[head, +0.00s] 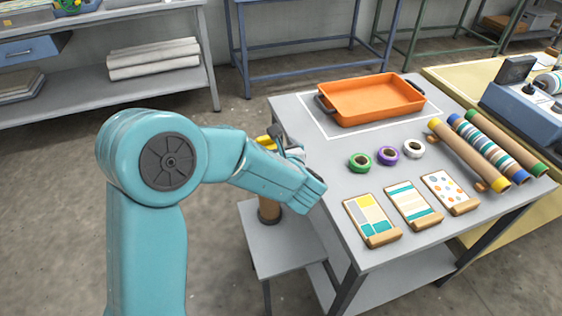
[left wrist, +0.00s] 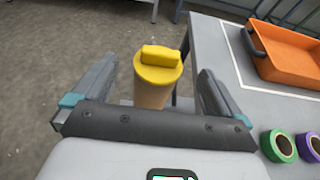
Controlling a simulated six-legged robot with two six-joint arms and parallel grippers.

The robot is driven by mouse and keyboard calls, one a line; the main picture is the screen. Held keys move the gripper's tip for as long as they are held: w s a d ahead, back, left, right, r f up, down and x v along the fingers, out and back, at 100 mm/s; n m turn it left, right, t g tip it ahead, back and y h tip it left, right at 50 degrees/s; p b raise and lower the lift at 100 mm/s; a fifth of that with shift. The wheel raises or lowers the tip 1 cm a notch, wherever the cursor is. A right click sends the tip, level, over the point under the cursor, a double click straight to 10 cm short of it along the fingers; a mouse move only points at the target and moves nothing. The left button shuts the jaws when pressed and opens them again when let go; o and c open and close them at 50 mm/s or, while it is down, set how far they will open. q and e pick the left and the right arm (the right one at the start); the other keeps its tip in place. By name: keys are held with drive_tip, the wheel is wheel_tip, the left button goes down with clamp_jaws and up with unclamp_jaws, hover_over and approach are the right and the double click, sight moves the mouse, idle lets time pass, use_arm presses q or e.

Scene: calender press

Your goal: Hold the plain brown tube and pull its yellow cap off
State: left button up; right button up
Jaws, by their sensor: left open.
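A plain brown tube (head: 269,213) stands upright on a small grey stool, its upper part hidden by my left arm. Its yellow cap (head: 264,139) shows only in part behind my left gripper (head: 281,143). In the left wrist view the round yellow cap (left wrist: 158,68) has a raised grip bar and sits on the brown tube (left wrist: 150,95). My left gripper (left wrist: 150,92) is open, one finger on each side of the cap and tube, with a gap on both sides. My right gripper is in neither view.
The grey table to the right holds an orange tray (head: 372,100), tape rolls (head: 360,162), pattern cards (head: 412,205) and lying tubes, including a brown one with yellow ends (head: 462,150). The small stool (head: 285,250) stands close to the table edge. Floor to the left is clear.

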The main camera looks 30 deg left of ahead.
use_arm(q)
drive_tip(key=v, duration=0.9)
drive_tip(key=shift+b, duration=0.3)
